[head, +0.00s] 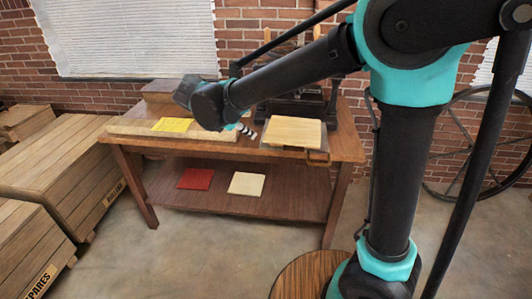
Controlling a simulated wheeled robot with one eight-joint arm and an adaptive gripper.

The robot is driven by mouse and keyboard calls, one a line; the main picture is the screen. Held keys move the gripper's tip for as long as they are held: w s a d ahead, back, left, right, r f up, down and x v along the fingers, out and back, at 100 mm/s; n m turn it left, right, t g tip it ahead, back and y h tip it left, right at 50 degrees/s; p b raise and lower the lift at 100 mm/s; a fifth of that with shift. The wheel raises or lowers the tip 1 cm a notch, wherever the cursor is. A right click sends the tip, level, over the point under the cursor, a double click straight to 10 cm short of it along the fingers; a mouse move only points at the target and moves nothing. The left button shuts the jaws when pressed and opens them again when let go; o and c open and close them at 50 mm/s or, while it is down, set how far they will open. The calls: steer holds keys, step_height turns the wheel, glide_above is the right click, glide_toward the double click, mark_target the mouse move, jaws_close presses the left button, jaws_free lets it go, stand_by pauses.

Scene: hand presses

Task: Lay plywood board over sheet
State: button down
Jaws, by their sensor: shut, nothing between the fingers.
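The plywood board (292,132) is a pale wooden square lying flat at the front right of the workbench, before the dark hand press (296,107). What lies under it is hidden. A yellow sheet (172,125) lies flat on a long beige slab (125,129) at the bench's left. My gripper (248,131) is shut and empty, between the slab and the plywood board, apart from the board in the picture. My forearm hides part of the bench and press behind it.
The brown bench (349,148) has a lower shelf with a red square (196,179) and a cream square (246,184). A wooden box (160,90) stands at the back left. Wooden crates (75,165) stand left of the bench. A large spoked wheel (476,150) leans at the right wall.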

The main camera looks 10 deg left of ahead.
mark_target(278, 141)
steer(key=shift+n, duration=0.6)
steer(key=shift+w+d+r+x, duration=0.15)
steer(key=shift+d+r+x, duration=0.05)
steer(key=shift+x, duration=1.75)
steer(key=shift+w+d+r+x, duration=0.15)
steer(key=shift+d+r+x, duration=0.1)
steer(key=shift+x, duration=1.7)
steer(key=shift+w+d+r+x, duration=0.1)
steer(key=shift+d+r+x, duration=0.1)
steer(key=shift+x, duration=1.75)
steer(key=shift+w+d, duration=0.7)
steer(key=shift+w, duration=0.1)
steer(key=shift+a, duration=0.1)
